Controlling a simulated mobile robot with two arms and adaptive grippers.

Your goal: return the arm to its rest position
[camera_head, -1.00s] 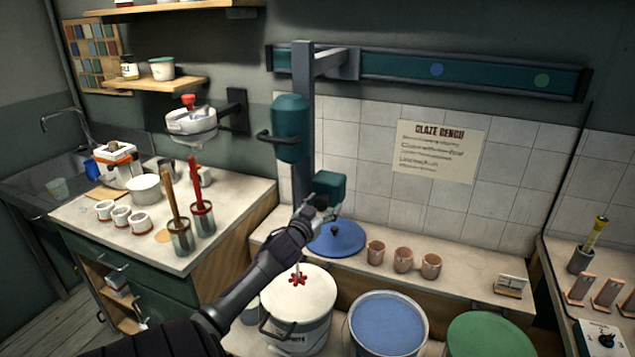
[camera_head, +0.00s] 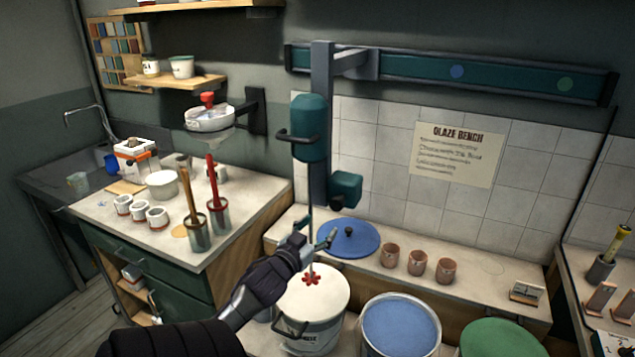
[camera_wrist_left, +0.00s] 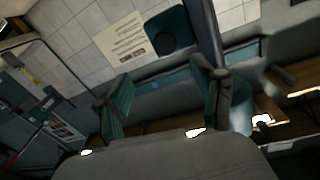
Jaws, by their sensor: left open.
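My left arm (camera_head: 252,296) comes in from the bottom left in the head view. Its left gripper (camera_head: 318,241) is open and empty, in front of the mixer's thin shaft and above the back of the white bucket (camera_head: 310,325). I cannot tell whether it touches the shaft. The left wrist view shows the two spread fingers with teal pads (camera_wrist_left: 165,100) and nothing held between them. My right gripper is not in view.
The teal mixer (camera_head: 309,125) hangs on a post, its red impeller (camera_head: 312,279) over the bucket. A blue bucket (camera_head: 400,326), green lid (camera_head: 500,340), blue disc (camera_head: 347,238) and clay cups (camera_head: 417,263) stand to the right. A counter (camera_head: 150,238) with brush pots is left.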

